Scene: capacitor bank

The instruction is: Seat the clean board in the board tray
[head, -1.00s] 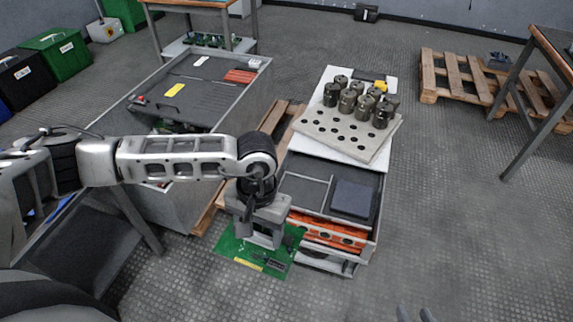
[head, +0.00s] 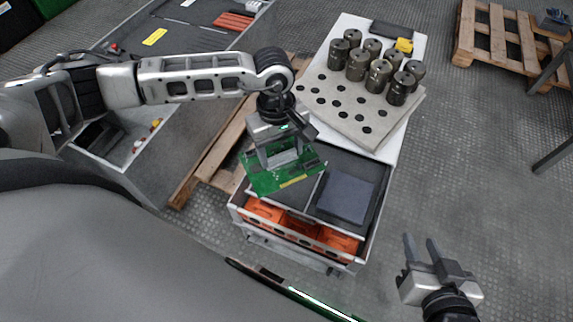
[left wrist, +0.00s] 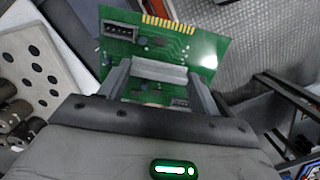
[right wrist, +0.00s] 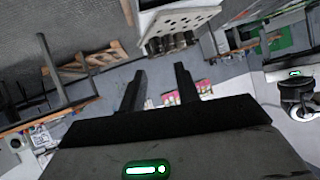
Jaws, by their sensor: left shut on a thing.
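A green circuit board (head: 258,182) with a gold edge connector is held in my left gripper (head: 282,158). It also shows in the left wrist view (left wrist: 205,50), with the jaws (left wrist: 160,78) shut on it. The board is slightly tilted and overlaps the left side of a dark grey open tray (head: 375,172) in the head view. I cannot tell whether it touches the tray. A dark square pad (head: 346,196) lies in the tray's right part; the left part is partly hidden by board and gripper. My right gripper (head: 422,246) is open and empty, at the lower right.
Orange bins (head: 300,226) sit in a drawer below the tray. Behind it, a pale block with holes (head: 340,112) carries several metal cylinders (head: 380,76). A grey workbench (head: 190,45) stands back left and pallets (head: 505,40) back right.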

